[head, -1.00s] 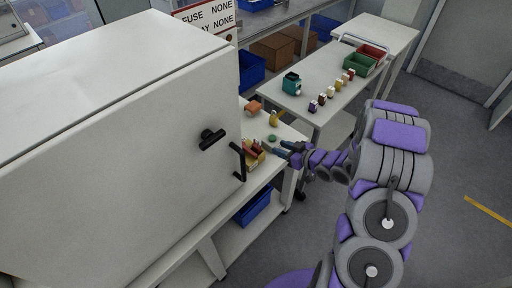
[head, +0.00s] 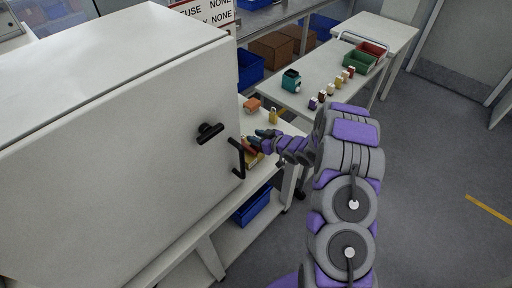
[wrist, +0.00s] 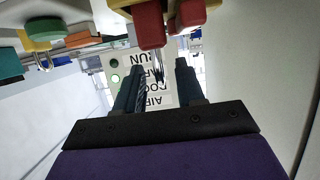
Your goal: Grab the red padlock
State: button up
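My gripper (head: 262,134) is over the near bench, just right of the cabinet's black handle. In the wrist view its two dark fingers (wrist: 157,84) are apart, with no object clearly held. Two red blocks (wrist: 150,25) by a yellow part hang at the top of that view, just beyond the fingertips. In the head view, red and yellow pieces (head: 250,145) show beside the gripper, partly hidden by it; I cannot tell whether one is the red padlock.
A large white cabinet (head: 110,120) with black handles stands close left of my gripper. An orange piece (head: 252,104) and a yellow padlock (head: 273,116) are on the near bench. The far bench (head: 320,75) holds a teal device (head: 291,81) and green and red bins (head: 360,62).

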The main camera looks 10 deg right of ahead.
jog(key=shift+x, duration=1.2)
grip_shut()
